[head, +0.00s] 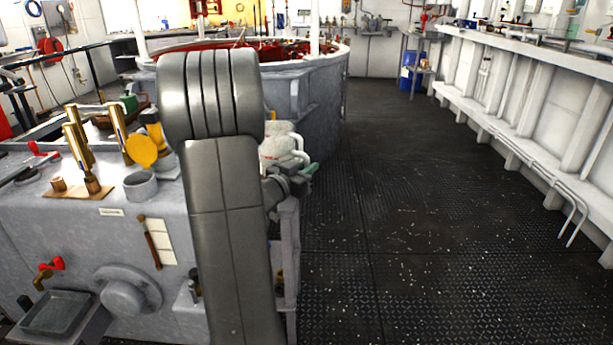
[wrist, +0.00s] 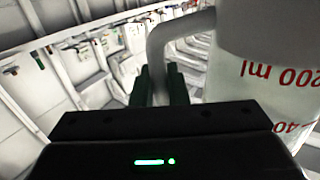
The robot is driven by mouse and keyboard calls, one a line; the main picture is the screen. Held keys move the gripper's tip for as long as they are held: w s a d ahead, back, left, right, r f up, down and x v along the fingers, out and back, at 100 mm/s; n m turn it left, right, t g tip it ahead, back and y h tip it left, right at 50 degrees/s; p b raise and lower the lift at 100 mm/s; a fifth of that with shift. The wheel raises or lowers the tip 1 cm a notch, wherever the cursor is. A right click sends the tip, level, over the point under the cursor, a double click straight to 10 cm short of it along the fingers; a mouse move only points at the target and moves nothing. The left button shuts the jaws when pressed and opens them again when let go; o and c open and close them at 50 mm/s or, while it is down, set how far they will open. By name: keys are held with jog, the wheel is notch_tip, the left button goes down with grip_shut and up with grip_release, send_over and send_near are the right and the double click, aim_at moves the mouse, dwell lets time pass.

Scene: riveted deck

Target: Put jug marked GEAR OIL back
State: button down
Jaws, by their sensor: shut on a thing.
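A whitish jug (head: 275,147) shows just right of my arm in the head view, partly hidden behind it. In the wrist view the jug (wrist: 275,85) fills the right side, with a pale upper part and red volume marks such as "200 ml". No GEAR OIL marking can be read in either view. My gripper (wrist: 160,86) is shut on the jug's curved white handle, its two dark green fingers on either side. In the head view my gripper (head: 304,168) is small and partly covered by my arm.
A grey machine bench (head: 60,215) with brass levers, a yellow round cap (head: 141,150) and a grey cup (head: 141,186) stands at left. A large round tank (head: 320,95) is behind. The dark floor (head: 420,190) at right is open, up to a white railed wall (head: 510,110).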

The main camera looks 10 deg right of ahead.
jog(key=shift+f, duration=0.45)
jog(key=shift+f, duration=0.2)
jog(key=c, duration=1.4)
grip_release()
jog(key=shift+c, duration=0.2)
jog(key=shift+r, duration=0.25)
jog(key=p+v, duration=0.2)
jog(key=v, duration=1)
